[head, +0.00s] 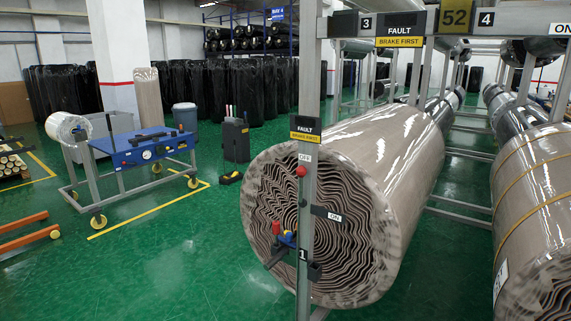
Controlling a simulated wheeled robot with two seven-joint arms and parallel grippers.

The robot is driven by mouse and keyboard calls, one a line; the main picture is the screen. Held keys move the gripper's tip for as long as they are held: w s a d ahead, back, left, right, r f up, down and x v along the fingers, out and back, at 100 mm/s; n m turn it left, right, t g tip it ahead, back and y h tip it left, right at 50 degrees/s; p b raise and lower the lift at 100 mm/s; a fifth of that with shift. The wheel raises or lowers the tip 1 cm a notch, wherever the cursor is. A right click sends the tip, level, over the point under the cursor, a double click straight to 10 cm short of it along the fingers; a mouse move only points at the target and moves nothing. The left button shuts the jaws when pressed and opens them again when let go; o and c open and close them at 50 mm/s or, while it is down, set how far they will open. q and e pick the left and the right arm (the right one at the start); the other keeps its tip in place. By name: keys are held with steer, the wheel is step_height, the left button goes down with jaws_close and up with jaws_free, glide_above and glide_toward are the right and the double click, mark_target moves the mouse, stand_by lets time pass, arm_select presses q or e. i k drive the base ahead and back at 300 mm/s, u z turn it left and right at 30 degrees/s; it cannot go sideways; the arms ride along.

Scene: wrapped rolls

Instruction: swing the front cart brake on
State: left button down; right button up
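A grey post (309,100) stands in front of a large wrapped roll (395,150). A red knob (300,171) sits on the post just below a white OFF label (305,160). A black-backed ON label (334,216) sticks out to the right, lower down. The knob appears to be the end of an upright brake lever; its arm is hard to make out against the post. Neither of my grippers is in view.
A small holder with red and blue handles (285,238) juts from the post's left side. A blue wheeled table (140,147) stands at left. Another wrapped roll (535,200) lies at right. Green floor (180,260) is clear left of the post.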

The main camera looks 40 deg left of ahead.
mark_target(301, 171)
steer(key=z, duration=0.1)
steer(key=k, duration=0.4)
steer(key=u, duration=0.85)
steer(key=i, duration=1.5)
steer(key=z, duration=0.6)
